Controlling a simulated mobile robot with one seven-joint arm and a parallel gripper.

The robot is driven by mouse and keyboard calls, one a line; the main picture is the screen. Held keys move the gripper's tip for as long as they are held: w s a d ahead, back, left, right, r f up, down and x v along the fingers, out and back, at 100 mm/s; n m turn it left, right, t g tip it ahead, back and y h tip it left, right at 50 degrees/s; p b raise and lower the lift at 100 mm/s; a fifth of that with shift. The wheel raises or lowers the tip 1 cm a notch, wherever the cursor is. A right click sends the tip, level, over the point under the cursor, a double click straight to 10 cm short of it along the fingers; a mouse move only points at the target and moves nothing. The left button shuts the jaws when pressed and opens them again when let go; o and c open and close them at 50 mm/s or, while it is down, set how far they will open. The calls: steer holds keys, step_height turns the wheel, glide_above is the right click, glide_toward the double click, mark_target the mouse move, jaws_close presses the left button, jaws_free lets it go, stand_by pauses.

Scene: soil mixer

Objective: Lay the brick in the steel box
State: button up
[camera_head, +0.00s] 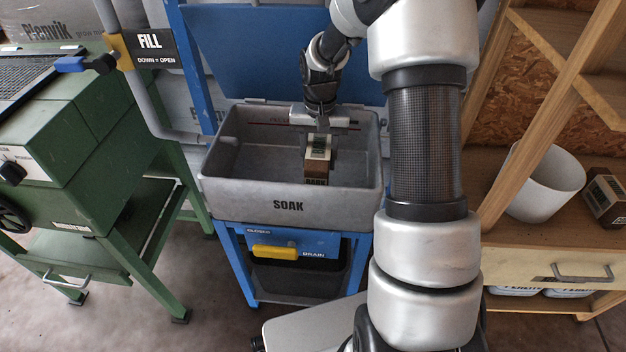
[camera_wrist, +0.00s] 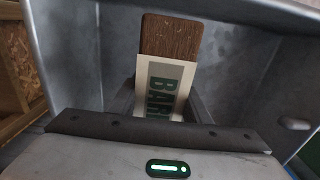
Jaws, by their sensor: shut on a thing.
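The brick (camera_head: 318,160) is brown with a pale paper band and green lettering. My gripper (camera_head: 318,132) is shut on it and points down into the grey steel box (camera_head: 288,208) marked SOAK. The brick is upright inside the box's outline, right of its middle; whether it touches the floor of the box I cannot tell. In the wrist view the brick (camera_wrist: 172,38) sticks out beyond the fingers, with the grey box wall and floor around it. The fingers are partly hidden by the gripper body in the wrist view.
The box stands on a blue frame with a yellow drain handle (camera_head: 275,252) and a raised blue lid (camera_head: 280,50) behind. A fill pipe with a blue lever (camera_head: 85,63) is at left. A second brick (camera_head: 606,198) and white pot (camera_head: 545,182) sit on the right shelf.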

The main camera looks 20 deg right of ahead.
steer(key=shift+f+b, duration=0.6)
steer(key=shift+f, duration=2.2)
steer(key=shift+f+b, duration=0.4)
steer(key=shift+f, duration=0.2)
steer(key=o, duration=1.4)
